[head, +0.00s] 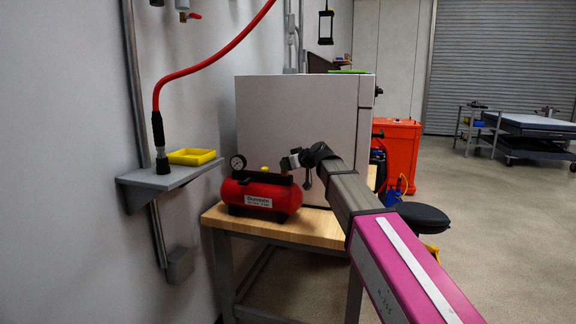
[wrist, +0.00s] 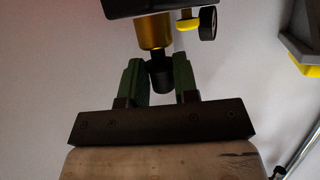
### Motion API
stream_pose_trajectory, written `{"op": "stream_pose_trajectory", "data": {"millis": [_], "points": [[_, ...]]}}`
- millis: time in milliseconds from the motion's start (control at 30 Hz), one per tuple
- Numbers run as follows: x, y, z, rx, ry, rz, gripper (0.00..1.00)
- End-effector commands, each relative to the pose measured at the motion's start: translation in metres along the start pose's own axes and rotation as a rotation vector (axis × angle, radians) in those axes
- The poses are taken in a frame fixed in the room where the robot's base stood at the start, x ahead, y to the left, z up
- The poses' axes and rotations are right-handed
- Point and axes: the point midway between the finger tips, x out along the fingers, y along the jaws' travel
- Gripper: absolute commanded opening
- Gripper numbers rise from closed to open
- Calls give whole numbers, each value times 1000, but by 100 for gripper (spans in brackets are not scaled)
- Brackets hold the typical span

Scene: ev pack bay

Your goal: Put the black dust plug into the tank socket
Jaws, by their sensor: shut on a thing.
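The red tank (head: 262,196), with a gauge (head: 238,162) at its left end, stands on a wooden-topped bench. My gripper (head: 291,162) is at the tank's upper right end. In the wrist view, my gripper's green fingers (wrist: 160,78) are shut on the black dust plug (wrist: 160,76). The brass tank socket (wrist: 155,31) is straight beyond the plug, roughly in line with it. The plug's far end meets or overlaps the socket's near end in the picture; I cannot tell whether it is inside. In the head view the plug and socket cannot be made out clearly.
A grey wall shelf (head: 150,183) holds a yellow tray (head: 192,156) and the black end of a red hose (head: 185,70). A large white box (head: 295,115) stands behind the tank. The bench top (head: 310,228) is bare in front of the tank.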

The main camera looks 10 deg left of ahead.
Motion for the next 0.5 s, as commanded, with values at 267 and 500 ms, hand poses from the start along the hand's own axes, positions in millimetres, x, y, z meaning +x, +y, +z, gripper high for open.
{"op": "stream_pose_trajectory", "data": {"millis": [267, 500], "points": [[-2, -1, -2, -5, -12, -4, 2], [-5, -1, -9, -4, -9, -3, 2]]}}
